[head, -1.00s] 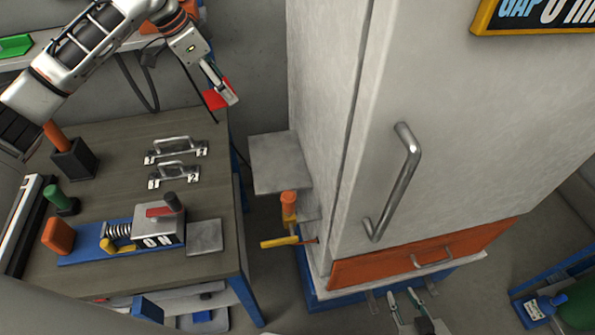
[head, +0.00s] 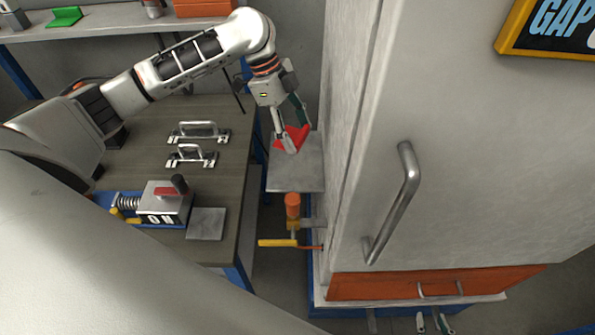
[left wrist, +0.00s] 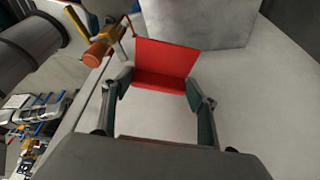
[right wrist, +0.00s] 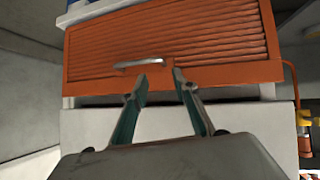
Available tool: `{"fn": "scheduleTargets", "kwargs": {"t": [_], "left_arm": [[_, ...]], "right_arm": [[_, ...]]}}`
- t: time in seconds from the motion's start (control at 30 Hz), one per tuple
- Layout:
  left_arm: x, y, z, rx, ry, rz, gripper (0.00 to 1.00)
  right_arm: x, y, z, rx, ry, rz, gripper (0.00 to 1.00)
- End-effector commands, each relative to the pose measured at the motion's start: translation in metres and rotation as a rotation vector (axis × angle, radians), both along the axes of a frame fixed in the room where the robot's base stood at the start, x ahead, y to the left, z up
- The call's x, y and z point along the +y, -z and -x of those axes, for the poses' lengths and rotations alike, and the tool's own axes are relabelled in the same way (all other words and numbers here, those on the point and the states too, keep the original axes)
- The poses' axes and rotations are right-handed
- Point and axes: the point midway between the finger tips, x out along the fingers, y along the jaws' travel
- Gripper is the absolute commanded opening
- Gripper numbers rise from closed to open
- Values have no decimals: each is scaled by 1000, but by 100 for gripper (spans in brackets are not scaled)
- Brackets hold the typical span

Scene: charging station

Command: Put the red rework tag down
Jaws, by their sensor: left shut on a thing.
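The red rework tag (head: 290,137) is a bent red plate held by my left gripper (head: 292,128), over the small grey shelf plate (head: 296,180) on the cabinet's left side. In the left wrist view the tag (left wrist: 166,65) sits between the fingers of my left gripper (left wrist: 158,88), which are shut on it. The grey plate (left wrist: 195,20) shows behind it there. I cannot tell whether the tag touches the plate. My right gripper (right wrist: 158,80) is open and empty in front of the orange slatted panel (right wrist: 170,45); its fingertips show low in the head view (head: 432,322).
The white cabinet (head: 450,180) with a metal handle (head: 395,200) stands right of the plate. An orange-topped valve with a yellow lever (head: 278,243) is just below the plate. The workbench (head: 150,150) at left holds two handles and an ON switch unit (head: 163,203).

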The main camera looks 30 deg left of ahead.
Motion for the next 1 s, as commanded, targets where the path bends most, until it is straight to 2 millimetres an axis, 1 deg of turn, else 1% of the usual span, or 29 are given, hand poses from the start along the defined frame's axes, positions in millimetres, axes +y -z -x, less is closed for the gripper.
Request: {"fn": "scheduleTargets", "kwargs": {"t": [0.03, 0.2, 0.3, 0.4, 0.5, 0.67, 0.9, 1.0], "left_arm": [[-1, 15, 1, 5, -1, 3, 44], [-1, 57, 1, 4, -2, 2, 44], [-1, 78, 0, 2, -2, 2, 44], [0, 94, 0, 2, -1, 1, 44], [0, 102, -1, -1, -4, 1, 44], [0, 110, -1, -1, -3, 1, 44], [0, 144, 0, 1, -4, 1, 44], [0, 148, 0, -2, -2, 1, 44]], "right_arm": [[2, 0, -1, -6, -2, -4, 28], [9, -1, -3, -17, -12, -12, 28], [13, -1, -3, -21, -21, -17, 28], [14, -2, -5, -27, -23, -19, 28], [14, -4, -7, -34, -22, -19, 28], [13, -3, -7, -34, -22, -17, 28], [11, 6, -6, -28, -22, -13, 28], [10, 9, -5, -23, -21, -12, 28]]}}
